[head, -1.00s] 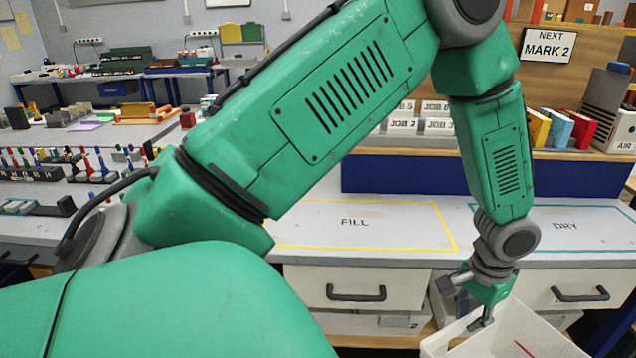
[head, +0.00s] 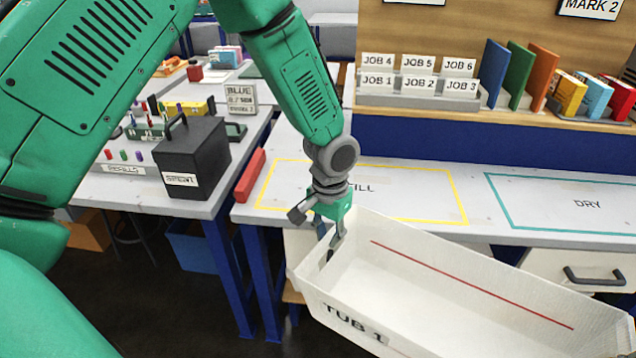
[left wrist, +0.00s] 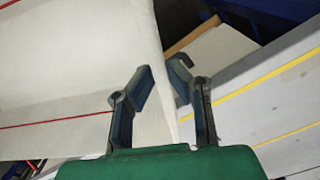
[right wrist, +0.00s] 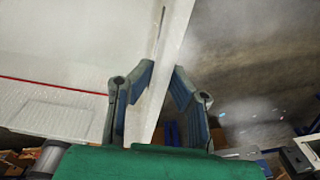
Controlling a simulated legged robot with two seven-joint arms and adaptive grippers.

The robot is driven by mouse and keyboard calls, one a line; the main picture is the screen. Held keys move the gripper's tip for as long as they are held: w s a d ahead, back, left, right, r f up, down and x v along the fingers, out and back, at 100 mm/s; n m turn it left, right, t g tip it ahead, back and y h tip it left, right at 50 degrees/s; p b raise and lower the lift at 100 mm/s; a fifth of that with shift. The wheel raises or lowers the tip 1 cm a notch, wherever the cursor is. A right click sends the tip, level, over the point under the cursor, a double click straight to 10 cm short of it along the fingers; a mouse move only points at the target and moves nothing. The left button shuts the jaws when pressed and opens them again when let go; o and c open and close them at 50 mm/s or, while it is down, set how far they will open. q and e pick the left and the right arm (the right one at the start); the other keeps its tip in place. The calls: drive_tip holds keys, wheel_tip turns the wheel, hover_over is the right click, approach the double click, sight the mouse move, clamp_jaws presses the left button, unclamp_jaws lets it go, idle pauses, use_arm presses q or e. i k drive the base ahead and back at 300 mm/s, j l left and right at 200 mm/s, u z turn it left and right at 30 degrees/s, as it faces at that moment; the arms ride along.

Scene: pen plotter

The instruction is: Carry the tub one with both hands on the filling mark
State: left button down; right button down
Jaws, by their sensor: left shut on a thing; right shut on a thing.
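The tub one (head: 352,331) is a long white open box marked "TUB 1" with a red line along its inner wall. In the head view it hangs in front of the bench, and its right end runs out of the picture. My left gripper (head: 335,240) is shut on the wall at the tub's left end. The left wrist view shows its fingers (left wrist: 160,95) on either side of that wall. My right gripper (right wrist: 163,90) shows only in the right wrist view, shut on another wall of the tub. The yellow outlined filling mark (head: 447,197), lettered "FILL", lies on the bench behind the tub, partly hidden by my left arm.
A teal "DRY" outline (head: 587,204) lies right of the filling mark. A red block (head: 250,177) sits at the bench's left edge. A black box (head: 192,160) stands on the side table. Job card trays (head: 420,90) and books line the back shelf. The yellow outline is empty where visible.

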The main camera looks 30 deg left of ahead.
sight(360, 189)
drive_tip(key=i+l+u, duration=0.1)
drive_tip(key=u, duration=0.75)
